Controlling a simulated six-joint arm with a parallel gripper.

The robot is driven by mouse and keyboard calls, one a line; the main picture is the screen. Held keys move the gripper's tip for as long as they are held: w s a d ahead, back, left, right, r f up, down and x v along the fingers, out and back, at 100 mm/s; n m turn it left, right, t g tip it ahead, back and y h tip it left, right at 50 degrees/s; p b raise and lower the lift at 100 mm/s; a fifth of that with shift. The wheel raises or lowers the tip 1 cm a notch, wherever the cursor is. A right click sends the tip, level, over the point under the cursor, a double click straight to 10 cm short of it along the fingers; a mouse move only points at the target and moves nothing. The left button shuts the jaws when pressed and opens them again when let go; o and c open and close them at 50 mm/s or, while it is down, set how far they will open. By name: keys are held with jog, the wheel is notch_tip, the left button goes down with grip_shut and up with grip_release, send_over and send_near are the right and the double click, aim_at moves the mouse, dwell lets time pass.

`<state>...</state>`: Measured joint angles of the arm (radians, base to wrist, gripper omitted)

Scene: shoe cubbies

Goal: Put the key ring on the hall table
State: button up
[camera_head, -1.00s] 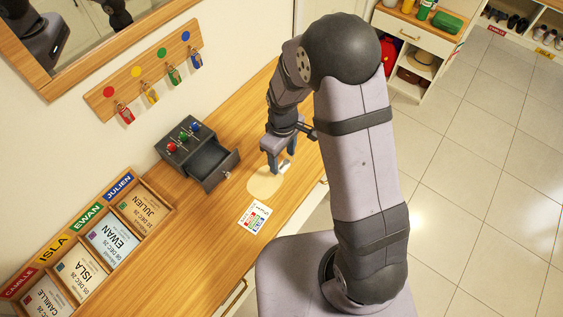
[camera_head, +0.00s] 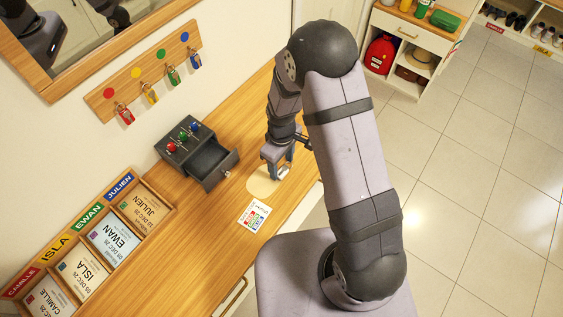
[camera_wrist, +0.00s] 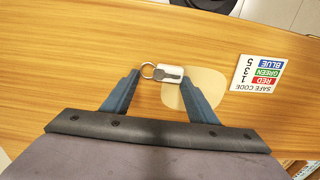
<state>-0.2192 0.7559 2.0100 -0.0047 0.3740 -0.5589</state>
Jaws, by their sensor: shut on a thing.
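The key ring (camera_wrist: 170,72), a pale fob with a dark key-shaped mark and a metal ring, lies between the fingertips of my gripper (camera_wrist: 160,74) in the wrist view. My gripper is shut on it, with a finger at each end. In the head view my gripper (camera_head: 277,167) is low over the wooden hall table (camera_head: 225,215), beside a pale round patch (camera_head: 262,187). The key ring overlaps this patch's edge in the wrist view. I cannot tell whether it touches the table. My fingers partly hide it in the head view.
A safe-code card (camera_head: 254,216) lies near the patch. A dark box (camera_head: 198,153) with its drawer open stands behind to the left. Several calendar cards stand in a wooden rack (camera_head: 164,207). Keys hang on a wall board (camera_head: 150,73). The table's front edge is close.

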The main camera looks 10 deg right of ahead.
aim_at(281, 167)
jog(key=o, duration=1)
jog(key=shift+f, duration=0.1)
notch_tip(281, 167, up, 12)
jog(key=b, duration=0.3)
jog(key=s+d+m, duration=0.2)
jog(key=s+m, duration=0.1)
jog(key=s, duration=0.2)
jog(key=s+d+r+m, duration=0.1)
jog(key=s+d+m, duration=0.2)
jog(key=s, duration=0.1)
jog(key=s+d+r+m, duration=0.1)
jog(key=s+d+m, duration=0.2)
jog(key=s, duration=0.2)
jog(key=shift+s+d+r, duration=0.1)
jog(key=shift+s, duration=0.2)
